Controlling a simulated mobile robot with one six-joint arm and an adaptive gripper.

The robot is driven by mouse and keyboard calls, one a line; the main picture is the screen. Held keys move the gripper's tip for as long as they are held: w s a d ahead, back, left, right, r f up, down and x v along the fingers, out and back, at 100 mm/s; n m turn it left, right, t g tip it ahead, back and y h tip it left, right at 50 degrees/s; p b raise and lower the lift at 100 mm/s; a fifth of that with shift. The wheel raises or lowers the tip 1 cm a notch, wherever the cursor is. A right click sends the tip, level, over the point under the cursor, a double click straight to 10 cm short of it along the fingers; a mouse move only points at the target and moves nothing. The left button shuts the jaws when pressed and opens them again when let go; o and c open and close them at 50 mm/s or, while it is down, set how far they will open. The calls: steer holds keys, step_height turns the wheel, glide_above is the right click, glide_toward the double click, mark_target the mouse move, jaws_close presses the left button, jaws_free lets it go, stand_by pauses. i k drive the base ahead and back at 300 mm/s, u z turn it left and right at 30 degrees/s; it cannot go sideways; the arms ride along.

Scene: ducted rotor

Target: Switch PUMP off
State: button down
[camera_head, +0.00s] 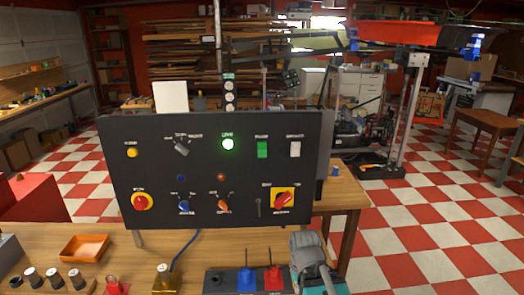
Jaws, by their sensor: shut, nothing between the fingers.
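A dark control panel (240,178) stands upright on the wooden bench. It carries several controls, but their labels are too small to read surely, so I cannot tell which is PUMP. Below are a blue selector (183,206), an orange selector (223,205), a red emergency button (141,202) and a red rotary switch on yellow (283,201).
A black box with blue and red levers (247,277), a gold block (166,281) and a grey, ridged object (309,257) on teal stand before the panel. Checkered floor (420,215) is open at right.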

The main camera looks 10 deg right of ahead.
mark_target(261, 145)
steer(key=u, duration=1.35)
steer(key=k, duration=0.9)
steer(key=z, duration=0.8)
